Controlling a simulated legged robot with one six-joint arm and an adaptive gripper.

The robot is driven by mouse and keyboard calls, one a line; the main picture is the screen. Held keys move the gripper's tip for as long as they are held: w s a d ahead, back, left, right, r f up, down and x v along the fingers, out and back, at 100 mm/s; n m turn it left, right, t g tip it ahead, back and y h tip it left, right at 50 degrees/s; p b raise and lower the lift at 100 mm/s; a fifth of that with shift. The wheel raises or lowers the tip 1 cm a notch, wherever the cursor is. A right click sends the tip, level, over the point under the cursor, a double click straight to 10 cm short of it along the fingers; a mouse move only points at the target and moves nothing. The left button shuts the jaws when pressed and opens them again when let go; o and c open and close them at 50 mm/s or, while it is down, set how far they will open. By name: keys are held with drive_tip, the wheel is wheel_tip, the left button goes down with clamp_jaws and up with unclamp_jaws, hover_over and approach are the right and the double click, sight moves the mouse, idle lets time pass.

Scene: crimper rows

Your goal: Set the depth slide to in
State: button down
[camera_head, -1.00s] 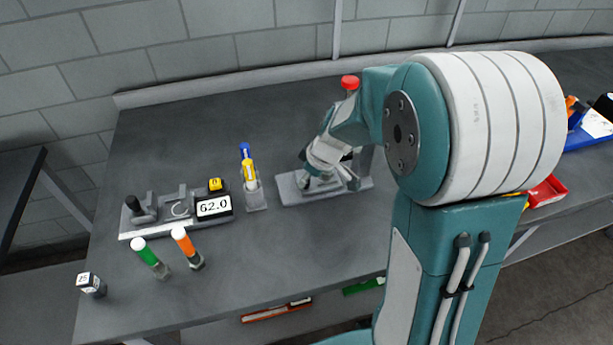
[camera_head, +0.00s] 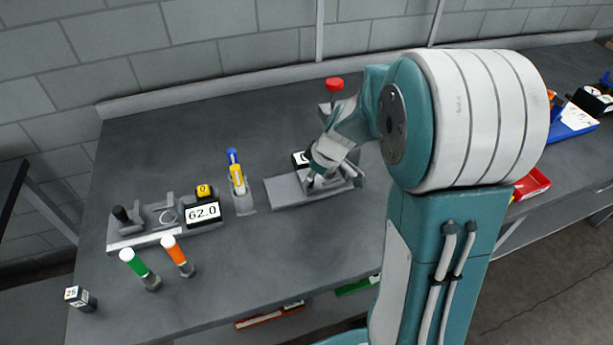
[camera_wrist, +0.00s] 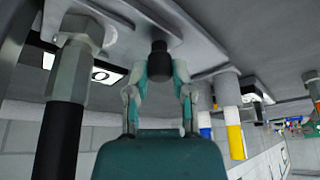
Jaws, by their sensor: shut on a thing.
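The depth slide's knob (camera_wrist: 160,64) is a short black cylinder standing out from a grey plate in the wrist view. My gripper (camera_wrist: 160,82) is shut on it, with one finger on each side. In the head view my gripper (camera_head: 316,181) is low over the grey base (camera_head: 284,193) of the device, and my wrist hides the knob there. A black block with a white label (camera_head: 301,158) shows just behind my wrist. The label (camera_wrist: 102,76) also shows in the wrist view, reading what looks like "O" or "0".
A red-topped post (camera_head: 334,86) stands behind my wrist. Left of the base are a blue-and-yellow tool in a holder (camera_head: 238,178), a gauge reading 62.0 (camera_head: 203,214), and green (camera_head: 134,262) and orange (camera_head: 174,252) handles. A black-gripped hex post (camera_wrist: 67,85) is close beside my gripper.

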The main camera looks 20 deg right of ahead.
drive_tip(key=shift+c, duration=2.4)
unclamp_jaws()
drive_tip(key=shift+d, duration=0.45)
drive_tip(key=shift+a+r, duration=0.1)
drive_tip(key=shift+r, duration=0.1)
drive_tip(key=v, duration=1.1)
drive_tip(key=shift+r, duration=0.15)
drive_tip(key=shift+s, duration=0.15)
drive_tip(key=s+a+r+m+t+h, duration=0.1)
drive_tip(key=s+a+r+m, duration=0.1)
drive_tip(key=s, duration=0.7)
drive_tip(key=s+a+r+m+t+h, duration=0.1)
drive_tip(key=s+a+r+m+h, duration=0.1)
drive_tip(key=s+a+m, duration=0.3)
drive_tip(key=s+r+m, duration=0.1)
drive_tip(key=s+m, duration=0.1)
drive_tip(key=s, duration=0.2)
drive_tip(key=shift+s, duration=0.25)
